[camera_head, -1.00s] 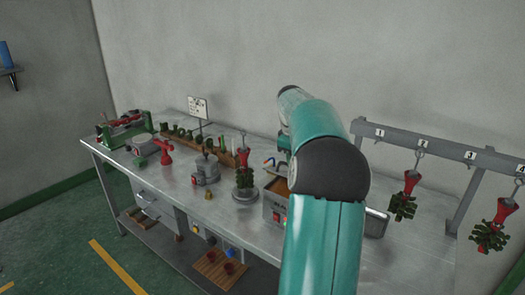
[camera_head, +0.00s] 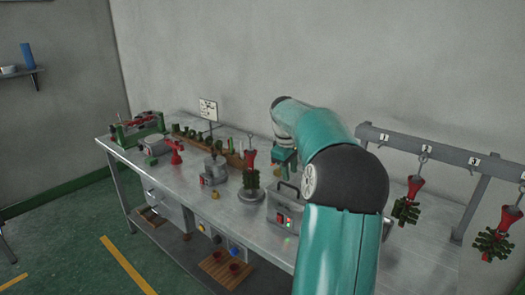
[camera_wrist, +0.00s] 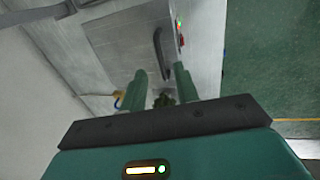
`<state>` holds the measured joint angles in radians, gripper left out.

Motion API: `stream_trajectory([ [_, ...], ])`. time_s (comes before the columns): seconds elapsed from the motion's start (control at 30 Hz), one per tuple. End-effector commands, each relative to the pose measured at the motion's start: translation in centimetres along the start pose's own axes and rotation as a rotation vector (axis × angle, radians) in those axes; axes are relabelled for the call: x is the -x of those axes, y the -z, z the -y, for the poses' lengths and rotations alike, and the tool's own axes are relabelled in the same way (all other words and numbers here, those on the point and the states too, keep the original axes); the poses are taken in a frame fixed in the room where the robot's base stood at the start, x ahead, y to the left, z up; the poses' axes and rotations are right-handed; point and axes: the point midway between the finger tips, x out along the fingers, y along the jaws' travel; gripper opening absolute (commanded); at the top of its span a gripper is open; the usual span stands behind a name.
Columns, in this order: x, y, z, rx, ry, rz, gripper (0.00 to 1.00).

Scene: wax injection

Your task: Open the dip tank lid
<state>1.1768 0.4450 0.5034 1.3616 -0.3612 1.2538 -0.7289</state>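The dip tank (camera_head: 284,221) is a grey metal box on the bench, with red and green lit buttons on its front. Its lid (camera_wrist: 122,45) lies flat over the top and looks shut. A dark bar handle (camera_wrist: 162,55) stands on the lid; it also shows in the head view (camera_head: 287,187). My gripper (camera_wrist: 160,72) has two green fingers, spread apart with no handle between them. In the wrist view the handle lies beyond the fingertips. In the head view my arm hides part of the tank's right side and the bench behind it.
A red-topped green wax tree (camera_head: 250,178) stands on a round base just left of the tank. A grey machine (camera_head: 214,168) stands farther left. A numbered rack (camera_head: 425,150) with hanging red and green trees (camera_head: 407,208) is at the right. A wall rises behind the bench.

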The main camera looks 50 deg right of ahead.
Motion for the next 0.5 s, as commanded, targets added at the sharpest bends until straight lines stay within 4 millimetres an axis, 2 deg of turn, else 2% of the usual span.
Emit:
stream_trajectory([
  [0.1,2.3,0.0,-0.1,-0.001,-0.004,-0.001,0.31],
  [0.5,9.4,0.0,0.3,0.002,-0.003,-0.002,0.31],
])
